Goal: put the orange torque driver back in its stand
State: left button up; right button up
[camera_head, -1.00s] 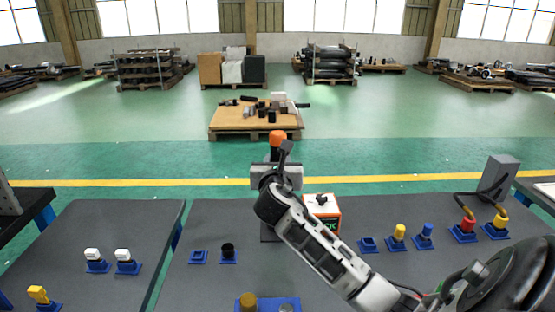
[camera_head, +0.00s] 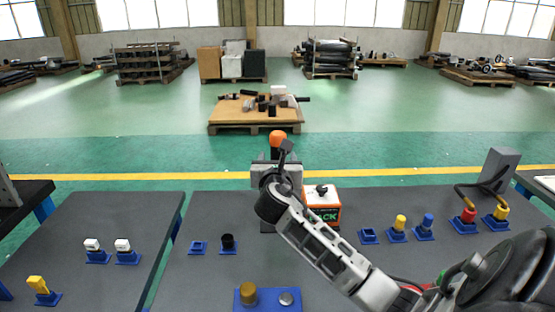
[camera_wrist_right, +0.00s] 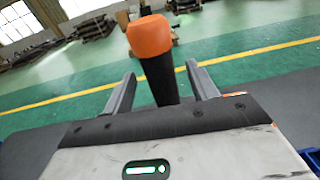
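The orange torque driver has an orange cap (camera_head: 277,137) and a dark shaft. It stands roughly upright at my right gripper (camera_head: 277,160), near the middle of the head view. In the right wrist view the driver's dark shaft (camera_wrist_right: 158,80) rises between the two fingers of my right gripper (camera_wrist_right: 161,80), with a gap visible on both sides. The fingers are apart. The shaft's lower end is hidden behind the gripper body. A grey upright part (camera_head: 267,222) shows below the gripper, mostly hidden by my arm; I cannot tell whether it is the driver's stand. My left gripper is out of view.
An orange and white box (camera_head: 322,208) stands right of the gripper. Blue holders stand on the dark table, including an empty-looking one (camera_head: 198,247) and one with a black cup (camera_head: 228,243). A blue block (camera_head: 268,308) lies at the front.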

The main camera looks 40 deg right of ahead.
jog(key=p+v, duration=0.3)
jog(key=v, duration=0.2)
jog(key=shift+f, duration=0.1)
dwell(0.6)
jog(key=v, duration=1.6)
jog(key=shift+b, duration=0.4)
jog(key=shift+d, duration=0.1)
